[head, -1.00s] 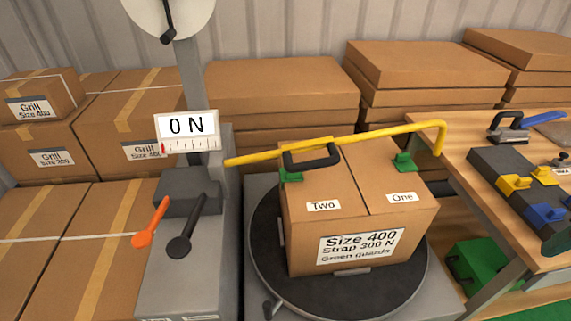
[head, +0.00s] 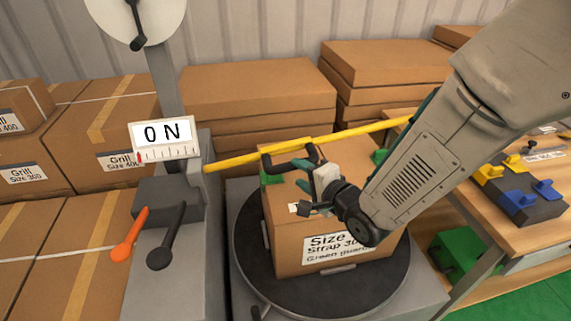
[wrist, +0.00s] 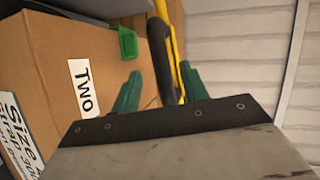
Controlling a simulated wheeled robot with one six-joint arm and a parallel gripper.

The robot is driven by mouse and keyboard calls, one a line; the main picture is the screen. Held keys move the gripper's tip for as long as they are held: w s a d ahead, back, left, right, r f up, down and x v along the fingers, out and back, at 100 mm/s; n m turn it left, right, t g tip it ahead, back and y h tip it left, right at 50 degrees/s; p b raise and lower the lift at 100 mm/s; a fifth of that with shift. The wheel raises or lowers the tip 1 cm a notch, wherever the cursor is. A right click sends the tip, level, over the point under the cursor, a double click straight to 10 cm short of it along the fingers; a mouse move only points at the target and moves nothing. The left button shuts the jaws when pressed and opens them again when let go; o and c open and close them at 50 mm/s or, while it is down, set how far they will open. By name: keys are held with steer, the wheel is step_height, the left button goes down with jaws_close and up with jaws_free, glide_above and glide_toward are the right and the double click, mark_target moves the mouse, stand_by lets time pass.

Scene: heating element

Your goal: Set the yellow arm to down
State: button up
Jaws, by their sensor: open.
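The yellow arm (head: 240,159) is a long bar reaching from the grey post across the top of the carton (head: 283,215), roughly level with a slight rise to the right. My own arm hides its right end. A black handle (head: 268,157) is fixed to the bar above the carton. My gripper (head: 307,170) is open at this handle. In the wrist view the handle (wrist: 158,45) runs down between the two green fingers, with the yellow bar (wrist: 174,40) just behind it. I cannot tell whether a finger touches the handle.
The carton stands on a black turntable (head: 250,262). An orange lever (head: 128,235) and a black lever (head: 163,248) are on the grey machine at left, under a gauge (head: 163,138) reading 0 N. A workbench with blue and yellow parts stands at right.

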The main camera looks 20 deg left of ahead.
steer(key=x, duration=0.7)
steer(key=shift+w+a, duration=0.15)
